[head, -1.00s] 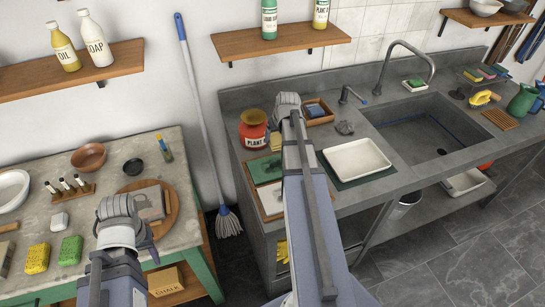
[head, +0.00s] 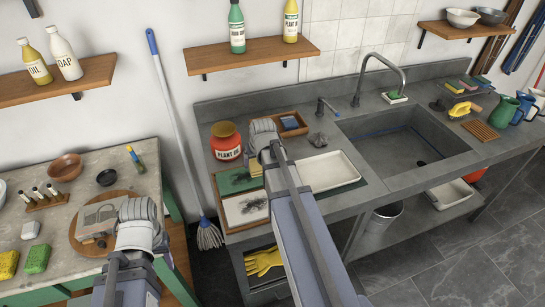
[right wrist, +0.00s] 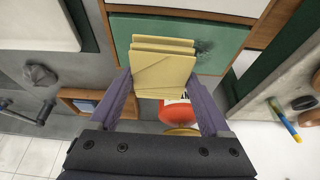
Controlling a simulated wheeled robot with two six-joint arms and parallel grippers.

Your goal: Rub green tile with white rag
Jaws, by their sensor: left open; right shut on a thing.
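The green tile (head: 236,181) lies in a wooden tray on the grey counter and bears a dark smudge. It also shows in the right wrist view (right wrist: 158,28), smudge to the right. My right gripper (right wrist: 160,82) is shut on a folded cloth (right wrist: 163,72). The cloth looks pale yellow rather than white. It overlaps the tile's near edge in that view; whether it touches the tile I cannot tell. In the head view the right gripper (head: 262,150) hides part of the cloth.
A white smudged tile (head: 244,209) lies in the tray's front part. A red PLANT OIL jar (head: 227,148) stands behind the tray. A white tray (head: 328,170), crumpled grey cloth (head: 319,139) and small wooden box (head: 292,124) are to the right. A mop (head: 180,120) leans between the tables.

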